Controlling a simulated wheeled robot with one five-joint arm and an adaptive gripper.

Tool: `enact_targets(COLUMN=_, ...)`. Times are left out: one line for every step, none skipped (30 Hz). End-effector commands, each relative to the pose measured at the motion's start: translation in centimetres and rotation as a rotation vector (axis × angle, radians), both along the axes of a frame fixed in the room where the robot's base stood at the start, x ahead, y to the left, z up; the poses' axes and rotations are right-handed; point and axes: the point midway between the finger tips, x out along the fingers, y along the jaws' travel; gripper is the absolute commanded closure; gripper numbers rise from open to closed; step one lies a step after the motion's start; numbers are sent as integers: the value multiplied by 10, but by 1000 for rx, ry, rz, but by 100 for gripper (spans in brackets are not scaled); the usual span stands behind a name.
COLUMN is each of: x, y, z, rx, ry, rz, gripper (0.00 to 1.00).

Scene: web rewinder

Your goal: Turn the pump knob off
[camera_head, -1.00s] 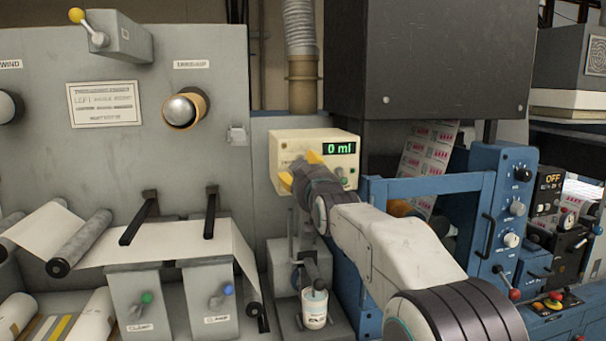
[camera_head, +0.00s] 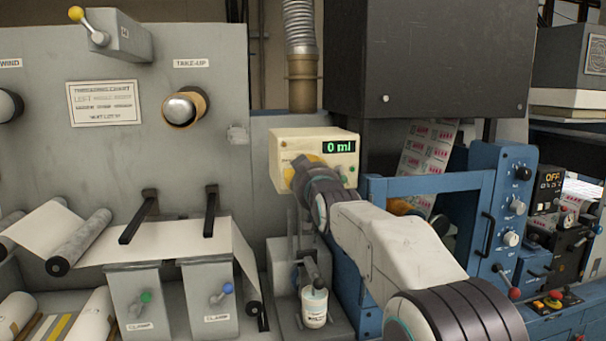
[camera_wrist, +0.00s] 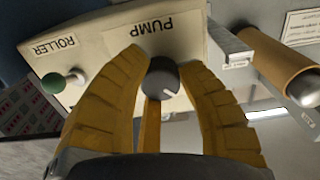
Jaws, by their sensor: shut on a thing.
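The pump knob (camera_wrist: 162,77) is a dark grey round knob with a white pointer line, under the PUMP label in the wrist view. My gripper (camera_wrist: 163,85) has its yellow fingers around the knob, shut on it. In the head view my gripper (camera_head: 301,172) is at the front of the cream pump box (camera_head: 288,150), hiding the knob. The box's green display (camera_head: 339,147) reads 0 ml.
A green-tipped ROLLER switch (camera_wrist: 54,83) is on the same panel beside the knob. A white bottle (camera_head: 314,306) stands below the box. A blue frame (camera_head: 430,184) is close to the right of my arm.

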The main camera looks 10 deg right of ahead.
Motion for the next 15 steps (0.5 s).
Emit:
enact_targets(x=0, y=0, z=-2, rx=24, ry=-1, rz=0, gripper=98)
enact_targets(x=0, y=0, z=-2, rx=43, ry=-1, rz=0, gripper=98)
enact_targets(x=0, y=0, z=-3, rx=69, ry=-1, rz=0, gripper=98)
enact_targets(x=0, y=0, z=-3, rx=90, ry=-1, rz=1, gripper=98)
enact_targets(x=0, y=0, z=-3, rx=114, ry=-1, rz=1, gripper=98)
enact_targets(x=0, y=0, z=-3, rx=146, ry=-1, rz=1, gripper=98)
enact_targets(x=0, y=0, z=-3, rx=172, ry=-1, rz=1, gripper=98)
enact_targets(x=0, y=0, z=-3, rx=197, ry=-1, rz=1, gripper=98)
enact_targets(x=0, y=0, z=-3, rx=233, ry=-1, rz=1, gripper=98)
enact_targets(x=0, y=0, z=-3, rx=258, ry=-1, rz=1, gripper=98)
enact_targets(x=0, y=1, z=-3, rx=284, ry=-1, rz=1, gripper=98)
enact_targets(x=1, y=1, z=-3, rx=319, ry=-1, rz=1, gripper=98)
enact_targets(x=1, y=1, z=-3, rx=344, ry=-1, rz=1, gripper=98)
enact_targets(x=1, y=1, z=-3, rx=369, ry=-1, rz=1, gripper=98)
enact_targets(x=1, y=1, z=-2, rx=401, ry=-1, rz=1, gripper=98)
